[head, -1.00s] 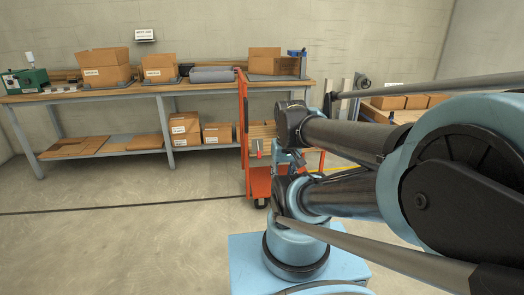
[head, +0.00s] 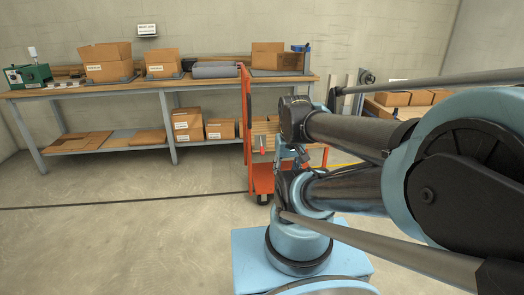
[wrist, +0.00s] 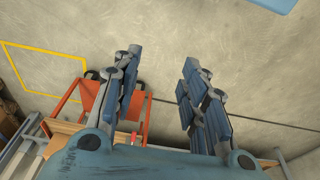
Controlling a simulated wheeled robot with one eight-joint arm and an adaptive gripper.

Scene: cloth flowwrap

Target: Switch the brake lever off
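An orange cart (head: 247,115) stands in front of the workbench, partly hidden behind my arm. A small red piece (head: 262,151) on the cart looks like the brake lever, but it is too small to tell its position. A red piece (wrist: 135,138) also shows in the wrist view, low between the fingers and partly hidden. The orange cart (wrist: 97,98) shows there at the left, behind the left finger. My gripper (wrist: 160,65) is open and empty, its two fingers well apart, not visibly touching the cart. In the head view my gripper is not clearly seen.
A long workbench (head: 120,90) with cardboard boxes (head: 105,62), a grey roll (head: 215,70) and a green machine (head: 27,77) runs along the back wall. More boxes (head: 188,125) sit on its lower shelf. The concrete floor (head: 120,220) at the left is clear.

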